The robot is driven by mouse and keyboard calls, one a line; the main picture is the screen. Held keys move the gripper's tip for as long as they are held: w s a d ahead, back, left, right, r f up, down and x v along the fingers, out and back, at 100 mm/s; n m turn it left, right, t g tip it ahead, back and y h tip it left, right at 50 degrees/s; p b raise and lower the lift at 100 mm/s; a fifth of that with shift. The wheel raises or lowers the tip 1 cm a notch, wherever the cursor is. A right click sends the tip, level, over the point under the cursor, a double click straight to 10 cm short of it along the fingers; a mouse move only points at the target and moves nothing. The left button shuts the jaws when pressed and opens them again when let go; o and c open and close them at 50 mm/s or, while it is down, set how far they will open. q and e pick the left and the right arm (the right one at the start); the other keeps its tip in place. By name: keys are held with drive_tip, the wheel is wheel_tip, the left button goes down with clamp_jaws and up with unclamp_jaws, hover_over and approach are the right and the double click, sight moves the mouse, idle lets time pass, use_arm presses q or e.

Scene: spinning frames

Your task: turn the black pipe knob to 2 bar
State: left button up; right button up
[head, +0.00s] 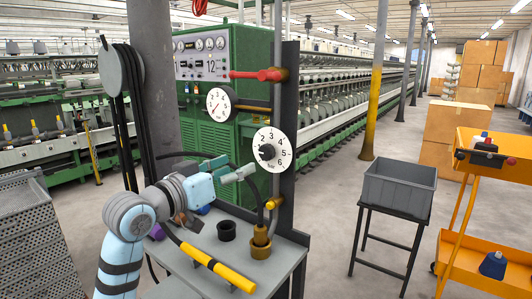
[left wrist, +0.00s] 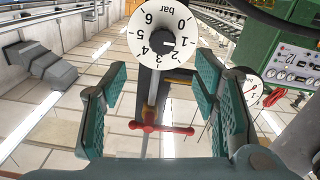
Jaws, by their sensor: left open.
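The black pipe knob (head: 267,152) sits at the centre of a white round dial (head: 283,146) marked in bar, on an upright pipe. It also shows in the left wrist view (left wrist: 166,42), where the dial is inverted and the pointer appears to point at about 1. My left gripper (head: 232,167) is open and empty, just left of the dial in the head view. In the left wrist view, its teal fingers (left wrist: 163,72) are spread wide, with the knob beyond and above the gap between them. They appear apart from the knob. My right gripper is out of view.
A red valve handle (head: 258,75) and a smaller white gauge (head: 220,103) are on the pipework above. A black cup (head: 227,230), a brass fitting (head: 260,243) and a yellow-black tool (head: 218,266) are on the bench below. A grey bin (head: 399,190) stands right.

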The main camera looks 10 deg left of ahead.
sight(264, 153)
use_arm(q)
drive_tip(key=x, duration=1.1)
drive_tip(key=shift+w+a+p, duration=0.2)
drive_tip(key=shift+w+p, duration=0.1)
drive_tip(key=shift+s+r, duration=0.15)
drive_tip(key=shift+s, duration=0.1)
drive_tip(key=shift+w, duration=0.1)
drive_tip(key=c, duration=1.2)
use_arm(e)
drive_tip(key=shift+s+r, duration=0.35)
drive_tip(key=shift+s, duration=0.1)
